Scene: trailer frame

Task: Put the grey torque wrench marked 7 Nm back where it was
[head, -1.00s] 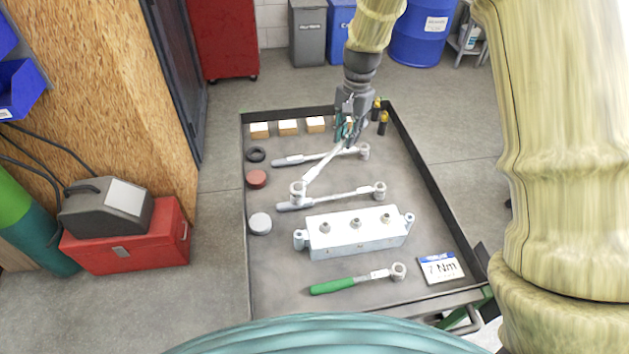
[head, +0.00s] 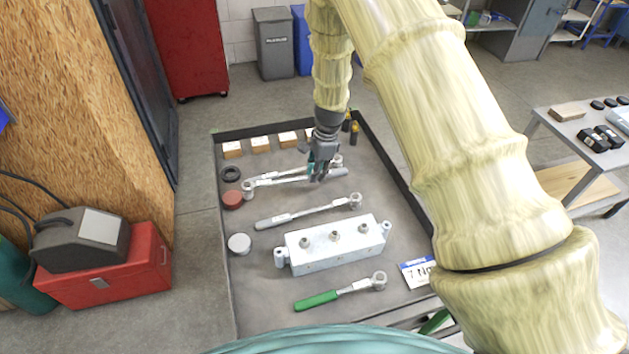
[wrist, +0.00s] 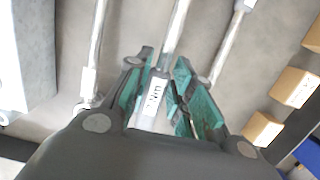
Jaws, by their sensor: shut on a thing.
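My gripper (head: 319,174) is shut on a grey torque wrench (head: 275,182) over the back part of the tray (head: 265,295). The held wrench's ring end points left, close to a red round cap. In the wrist view the held wrench (wrist: 171,38) runs between the fingers (wrist: 160,75), and its white label shows "Nm"; the number is hard to read. A second grey wrench (head: 337,161) lies just behind it, partly covered. A third grey wrench (head: 310,211) lies in front. I cannot tell whether the held wrench touches the tray.
A green-handled wrench (head: 340,292), a metal block with studs (head: 333,248) and a "7 Nm" card (head: 416,273) are nearer the front. Wooden blocks (head: 260,144), a black ring (head: 231,173), the red cap (head: 232,198) and a grey disc (head: 239,243) sit along the edges.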

